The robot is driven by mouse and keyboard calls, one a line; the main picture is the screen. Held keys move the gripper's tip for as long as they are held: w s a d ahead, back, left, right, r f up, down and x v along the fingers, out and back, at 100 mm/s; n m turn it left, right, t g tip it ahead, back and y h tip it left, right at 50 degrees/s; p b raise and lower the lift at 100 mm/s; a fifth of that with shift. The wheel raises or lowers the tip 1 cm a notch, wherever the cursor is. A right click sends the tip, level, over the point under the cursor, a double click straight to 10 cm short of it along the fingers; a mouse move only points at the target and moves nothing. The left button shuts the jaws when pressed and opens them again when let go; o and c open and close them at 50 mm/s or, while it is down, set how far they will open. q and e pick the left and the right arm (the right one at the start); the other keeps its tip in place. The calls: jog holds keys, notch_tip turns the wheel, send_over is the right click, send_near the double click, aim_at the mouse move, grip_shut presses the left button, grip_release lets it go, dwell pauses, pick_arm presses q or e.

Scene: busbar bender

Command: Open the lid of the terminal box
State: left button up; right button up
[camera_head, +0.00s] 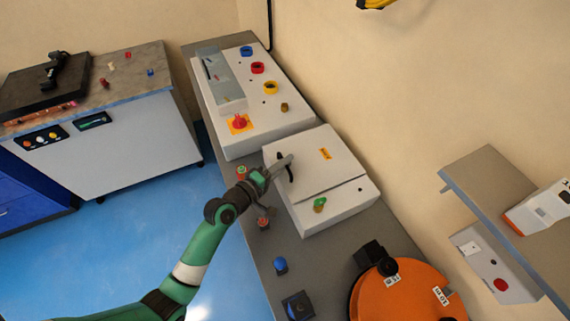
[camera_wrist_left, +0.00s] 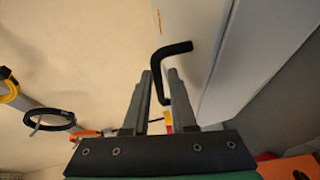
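The terminal box is a white box (camera_head: 343,202) on the grey bench. Its lid (camera_head: 318,155) bears a small yellow label and looks shut or nearly so, with a dark seam along its lower edge. A black bent handle (camera_head: 290,173) is on the lid's left side. In the left wrist view the handle (camera_wrist_left: 172,50) rises between and beyond the fingers. My left gripper (camera_head: 287,168) is at the handle. In the left wrist view my left gripper (camera_wrist_left: 165,85) has its fingers apart, with part of the handle between them; I cannot tell whether they touch it. My right gripper is not in view.
A control panel (camera_head: 270,105) with coloured knobs stands behind the box. A green knob (camera_head: 320,204) is on the box's front. An orange round machine (camera_head: 400,295) is in front. The wall is close on the right.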

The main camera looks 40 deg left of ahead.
pick_arm(q)
jog(key=shift+w, duration=0.1)
grip_shut()
dwell(1.4)
